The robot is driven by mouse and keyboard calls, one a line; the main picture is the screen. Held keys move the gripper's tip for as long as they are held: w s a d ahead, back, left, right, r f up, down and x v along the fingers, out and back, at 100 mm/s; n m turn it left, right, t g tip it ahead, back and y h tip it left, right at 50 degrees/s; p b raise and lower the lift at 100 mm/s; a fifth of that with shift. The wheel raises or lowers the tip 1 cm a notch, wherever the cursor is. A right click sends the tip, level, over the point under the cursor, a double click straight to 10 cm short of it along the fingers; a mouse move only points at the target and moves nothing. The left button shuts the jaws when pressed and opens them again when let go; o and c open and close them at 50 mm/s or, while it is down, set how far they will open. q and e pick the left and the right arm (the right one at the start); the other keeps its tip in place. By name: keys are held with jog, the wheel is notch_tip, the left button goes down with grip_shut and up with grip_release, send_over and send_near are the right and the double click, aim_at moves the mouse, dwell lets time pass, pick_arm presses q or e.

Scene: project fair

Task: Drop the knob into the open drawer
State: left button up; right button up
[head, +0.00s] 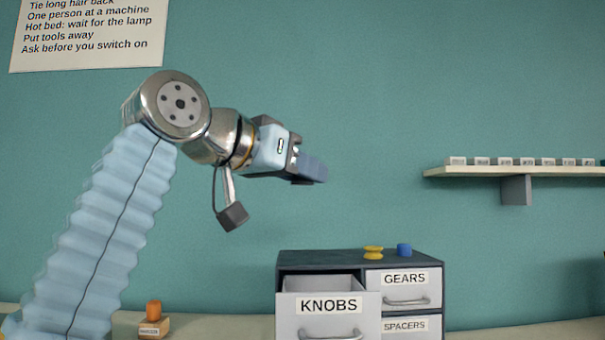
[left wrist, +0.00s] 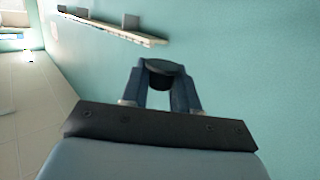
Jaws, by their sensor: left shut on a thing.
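My left gripper (head: 318,170) is raised above the cabinet, with its fingers pointing right. In the left wrist view its fingers (left wrist: 166,88) are shut on a dark, round-topped knob (left wrist: 160,68). I cannot make out the knob in the head view. The open drawer (head: 322,322) is pulled out at the left of the cabinet and carries a KNOBS label. Its front and part of its inside show below the gripper; its floor is hidden. My right gripper is in neither view.
The dark-topped cabinet (head: 345,259) also has shut GEARS (head: 400,290) and SPACERS (head: 410,326) drawers. A yellow spool (head: 373,253) and a blue piece (head: 404,250) lie on top. An orange piece (head: 153,310) stands on a labelled block at left. A wall shelf (head: 530,171) is at right.

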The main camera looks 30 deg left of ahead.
pick_arm(q)
jog(key=w+a+f+b, duration=0.1)
jog(key=w+f, duration=0.4)
jog(key=f, duration=0.4)
dwell(0.6)
jog(key=o, duration=1.1)
jog(key=b+v, duration=0.1)
jog(key=v, duration=1.2)
jog(key=shift+s+r, duration=0.15)
jog(key=shift+s, duration=0.25)
